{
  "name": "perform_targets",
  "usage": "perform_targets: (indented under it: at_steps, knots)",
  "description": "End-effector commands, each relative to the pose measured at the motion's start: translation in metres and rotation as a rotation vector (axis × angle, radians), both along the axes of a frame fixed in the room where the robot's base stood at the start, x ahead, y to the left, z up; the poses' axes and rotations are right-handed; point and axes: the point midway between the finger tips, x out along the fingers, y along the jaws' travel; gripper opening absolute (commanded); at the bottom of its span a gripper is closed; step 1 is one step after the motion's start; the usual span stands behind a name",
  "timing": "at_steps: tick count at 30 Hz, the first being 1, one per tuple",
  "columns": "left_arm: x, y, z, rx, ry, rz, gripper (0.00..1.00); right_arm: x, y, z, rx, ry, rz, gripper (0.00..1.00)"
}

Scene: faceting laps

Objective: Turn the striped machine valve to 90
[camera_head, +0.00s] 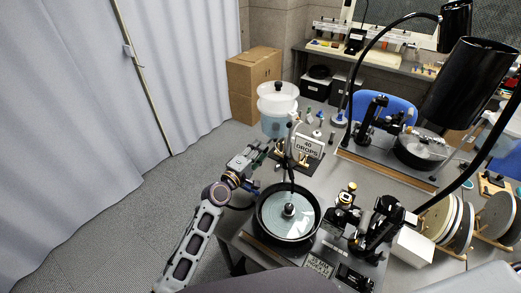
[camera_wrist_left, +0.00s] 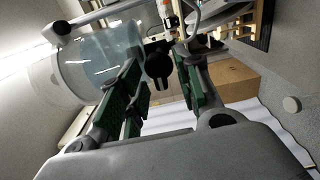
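My left gripper (camera_head: 268,147) reaches in from the lower left in the head view, close beside the drip tank stand. In the left wrist view its two green-padded fingers (camera_wrist_left: 158,58) are apart. A black rounded part (camera_wrist_left: 157,66) shows between them; I cannot tell whether it is touched, or whether it is the valve handle. The translucent drip tank (camera_head: 277,108) stands above the fingers; it also shows in the left wrist view (camera_wrist_left: 88,62). A small red and white part (camera_wrist_left: 167,12) shows beyond the fingertips. The valve's stripes and setting cannot be made out. My right gripper is not in view.
A sign reading "40 DROPS" (camera_head: 308,146) stands right of the gripper. A round lap in a black pan (camera_head: 288,222) lies in front. A second machine (camera_head: 400,140), a black lamp (camera_head: 468,80) and upright discs (camera_head: 497,218) crowd the right. Floor at left is clear.

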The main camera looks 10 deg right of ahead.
Motion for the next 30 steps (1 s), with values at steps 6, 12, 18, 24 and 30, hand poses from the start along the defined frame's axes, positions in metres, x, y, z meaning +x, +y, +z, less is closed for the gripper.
perform_targets:
  at_steps: [6,12,18,24,30]
  knots:
    - [-0.017,0.017,-0.002,0.002,0.002,0.0,0.34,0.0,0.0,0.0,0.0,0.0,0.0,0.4]
    - [-0.032,0.033,-0.002,0.002,0.002,0.0,0.34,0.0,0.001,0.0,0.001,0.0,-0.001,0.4]
    - [-0.049,0.05,-0.002,0.001,0.003,0.0,0.34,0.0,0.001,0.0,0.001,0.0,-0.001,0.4]
    - [-0.063,0.065,-0.002,0.003,0.001,0.001,0.34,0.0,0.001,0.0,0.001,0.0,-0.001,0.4]
    - [-0.071,0.072,-0.001,0.001,0.001,0.001,0.34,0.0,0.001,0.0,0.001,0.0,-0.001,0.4]
